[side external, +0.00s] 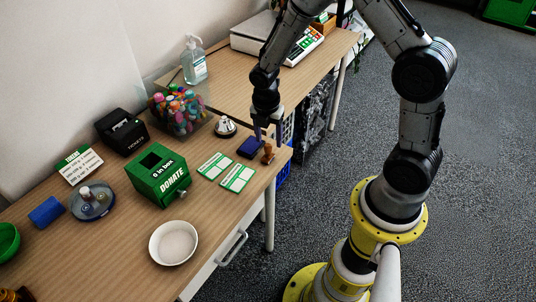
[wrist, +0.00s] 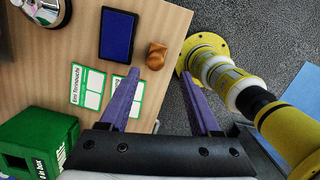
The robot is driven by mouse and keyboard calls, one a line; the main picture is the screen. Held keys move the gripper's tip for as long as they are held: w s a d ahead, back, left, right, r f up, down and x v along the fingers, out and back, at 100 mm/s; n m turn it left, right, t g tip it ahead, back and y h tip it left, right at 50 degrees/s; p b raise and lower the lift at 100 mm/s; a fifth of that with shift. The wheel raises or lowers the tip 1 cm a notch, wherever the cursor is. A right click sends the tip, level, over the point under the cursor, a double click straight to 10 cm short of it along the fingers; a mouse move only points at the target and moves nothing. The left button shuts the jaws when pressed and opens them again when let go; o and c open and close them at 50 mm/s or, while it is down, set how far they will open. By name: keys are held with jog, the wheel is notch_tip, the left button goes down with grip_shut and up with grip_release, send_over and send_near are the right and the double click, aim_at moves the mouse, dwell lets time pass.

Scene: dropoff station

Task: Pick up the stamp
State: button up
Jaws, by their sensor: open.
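The stamp (side external: 268,153) is a small brown wooden piece standing near the table's right corner. In the wrist view the stamp (wrist: 156,56) shows from above, beyond the fingertips and between their lines, nearer the left finger. My gripper (side external: 268,132) is above the table close to the stamp and the blue ink pad. It is open and empty, with two purple fingers (wrist: 160,75) spread apart in the wrist view. The blue ink pad (side external: 250,147) lies just left of the stamp; it also shows in the wrist view (wrist: 117,34).
A silver bell (side external: 226,126) stands left of the ink pad. Green-edged name cards (side external: 236,178) lie in front of it. A green donation box (side external: 160,175) and a white bowl (side external: 173,242) stand farther left. The table edge is close beside the stamp.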

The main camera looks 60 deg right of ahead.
aim_at(268, 145)
jog(key=shift+w+d+f, duration=0.15)
jog(key=shift+d+f, duration=0.05)
jog(key=shift+f, duration=0.9)
jog(key=shift+w+d+f, duration=0.15)
jog(key=shift+f, duration=0.9)
jog(key=shift+w+d+f, duration=0.15)
jog(key=shift+d+f, duration=0.05)
jog(key=shift+f, duration=0.9)
jog(key=shift+c, duration=0.3)
grip_shut()
